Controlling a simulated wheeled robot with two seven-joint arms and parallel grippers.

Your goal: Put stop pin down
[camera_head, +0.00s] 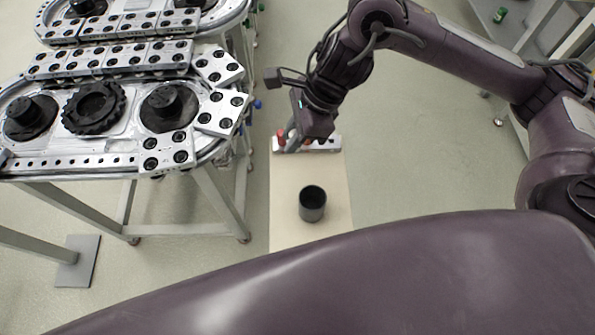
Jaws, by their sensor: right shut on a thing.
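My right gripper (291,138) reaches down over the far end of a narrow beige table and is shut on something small. A small red piece, likely the stop pin (281,137), shows beside the fingers. The gripper hides most of what it holds. A light metal block with dark holes (322,145) lies at the far end of the table, just under and beside the fingers. I cannot tell whether the pin touches it. My left gripper is not in view.
A dark cup (312,204) stands upright on the beige table (290,180). The ring track (125,110), with black wheels and metal carriers, stands on a frame to the left. Open floor lies right of the table. A shelf with a green item (499,15) is at top right.

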